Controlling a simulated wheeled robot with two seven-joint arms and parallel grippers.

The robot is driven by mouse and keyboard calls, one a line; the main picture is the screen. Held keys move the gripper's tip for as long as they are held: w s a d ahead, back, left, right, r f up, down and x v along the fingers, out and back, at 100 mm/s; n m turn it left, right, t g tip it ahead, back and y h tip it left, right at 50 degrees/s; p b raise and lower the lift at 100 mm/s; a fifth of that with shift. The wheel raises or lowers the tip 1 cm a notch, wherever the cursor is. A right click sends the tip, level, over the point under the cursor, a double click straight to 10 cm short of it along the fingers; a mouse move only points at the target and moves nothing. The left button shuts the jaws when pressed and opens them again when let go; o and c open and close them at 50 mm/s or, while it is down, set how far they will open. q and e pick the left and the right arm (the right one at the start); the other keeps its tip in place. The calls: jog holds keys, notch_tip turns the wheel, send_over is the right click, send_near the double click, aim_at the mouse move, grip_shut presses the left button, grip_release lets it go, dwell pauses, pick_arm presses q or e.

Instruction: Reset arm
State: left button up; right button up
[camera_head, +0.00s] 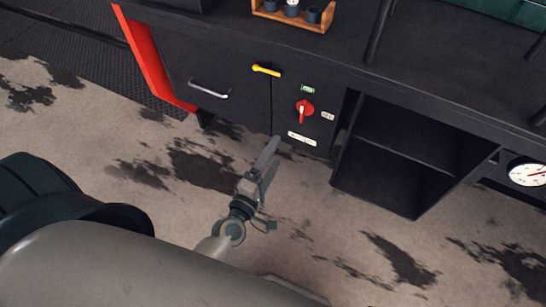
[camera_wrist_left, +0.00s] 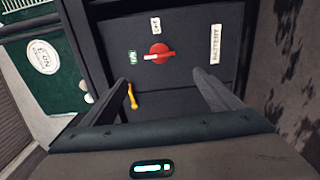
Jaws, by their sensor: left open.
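My left gripper (camera_head: 270,159) is open and empty in the head view, held in front of the dark cabinet and a little below its switch panel. Its two fingers (camera_wrist_left: 163,92) also show apart in the left wrist view, pointing at the panel. A red rotary switch (camera_head: 305,110) with a pale-tipped handle sits on the panel, and it also shows in the left wrist view (camera_wrist_left: 160,54). The fingers look clear of the switch. My right gripper is in neither view.
A yellow handle (camera_head: 266,70) and a silver drawer handle (camera_head: 208,90) are on the cabinet front. An open shelf (camera_head: 405,140) stands to the right, with a gauge (camera_head: 527,173) beyond it. A wooden rack (camera_head: 293,18) holds small dark cups on top. The stained floor (camera_head: 340,220) is clear.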

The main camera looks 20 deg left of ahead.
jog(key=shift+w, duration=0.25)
pick_arm(q)
jog(key=s+d+f+m+g+h+p, duration=0.1)
jog(key=s+d+f+m+g+p, duration=0.15)
jog(key=f+m, duration=0.55)
jog(key=s+d+f+m+g+h+p, duration=0.1)
jog(key=s+d+f+m+g+h, duration=0.2)
jog(key=f, duration=0.8)
jog(key=s+a+f+m+g+y+p, duration=0.2)
jog(key=s+f+m+g, duration=0.5)
jog(key=s+f, duration=0.8)
jog(key=shift+s+a+f+m+y, duration=0.25)
jog(key=shift+a+m+y, duration=0.45)
jog(key=shift+a+m, duration=0.45)
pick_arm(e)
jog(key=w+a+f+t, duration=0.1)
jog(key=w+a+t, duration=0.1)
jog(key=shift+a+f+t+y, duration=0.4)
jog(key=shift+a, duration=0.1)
